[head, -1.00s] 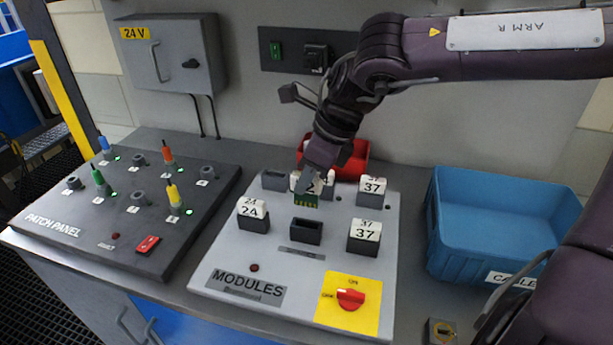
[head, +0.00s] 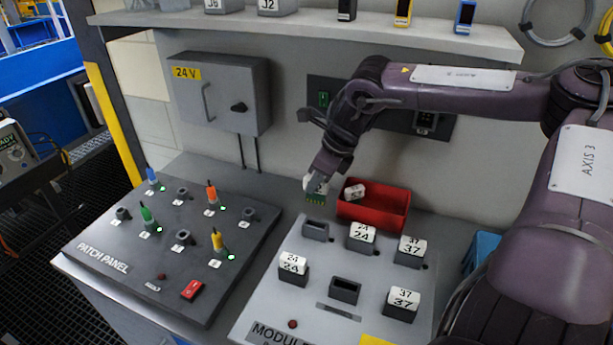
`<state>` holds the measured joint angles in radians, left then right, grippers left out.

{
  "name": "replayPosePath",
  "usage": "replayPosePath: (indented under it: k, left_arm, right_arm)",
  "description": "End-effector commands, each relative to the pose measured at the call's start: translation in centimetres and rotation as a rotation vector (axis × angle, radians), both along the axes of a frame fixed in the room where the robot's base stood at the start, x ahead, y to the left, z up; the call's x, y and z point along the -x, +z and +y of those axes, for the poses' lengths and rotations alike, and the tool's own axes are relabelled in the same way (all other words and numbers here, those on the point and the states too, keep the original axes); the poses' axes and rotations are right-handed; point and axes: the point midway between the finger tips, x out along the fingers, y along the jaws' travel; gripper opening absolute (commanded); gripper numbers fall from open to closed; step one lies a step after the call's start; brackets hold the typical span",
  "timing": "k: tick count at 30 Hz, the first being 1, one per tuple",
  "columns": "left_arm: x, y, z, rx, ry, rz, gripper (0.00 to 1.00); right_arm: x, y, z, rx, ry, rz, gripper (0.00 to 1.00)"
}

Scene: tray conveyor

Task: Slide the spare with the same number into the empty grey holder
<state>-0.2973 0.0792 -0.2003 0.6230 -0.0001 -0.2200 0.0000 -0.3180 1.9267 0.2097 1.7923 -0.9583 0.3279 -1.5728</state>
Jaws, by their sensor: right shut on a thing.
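My right gripper (head: 320,179) is shut on a spare module (head: 316,197) with a white top and a green board edge pointing down. Its number is too small and covered to read. It is held in the air left of the red bin, above and behind the back-left holder. That holder (head: 315,231) is grey and empty. A darker holder (head: 345,290) at the front middle is also empty. Seated modules read 24 (head: 293,263) at front left, 24 (head: 361,233) at back middle, 37 (head: 410,248) at back right and 37 (head: 403,300) at front right. My left gripper is out of view.
The red bin (head: 375,215) behind the modules panel (head: 275,300) holds another white module (head: 354,192). The patch panel (head: 165,270) with coloured plugs lies left. A grey 24 V box (head: 220,95) hangs on the wall, and a shelf (head: 300,20) runs above.

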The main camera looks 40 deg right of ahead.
Motion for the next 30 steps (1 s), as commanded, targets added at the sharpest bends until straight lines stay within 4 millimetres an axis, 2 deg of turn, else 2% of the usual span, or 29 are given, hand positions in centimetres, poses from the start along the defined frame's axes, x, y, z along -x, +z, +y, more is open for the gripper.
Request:
replayPosePath:
  k: [13,30]
  left_arm:
    - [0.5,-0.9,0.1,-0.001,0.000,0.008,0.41]
    - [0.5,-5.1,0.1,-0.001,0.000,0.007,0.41]
  right_arm:
    - [0.0,-0.5,0.0,0.002,0.001,0.000,0.00]
    - [0.0,-5.5,0.1,0.001,0.001,0.001,0.00]
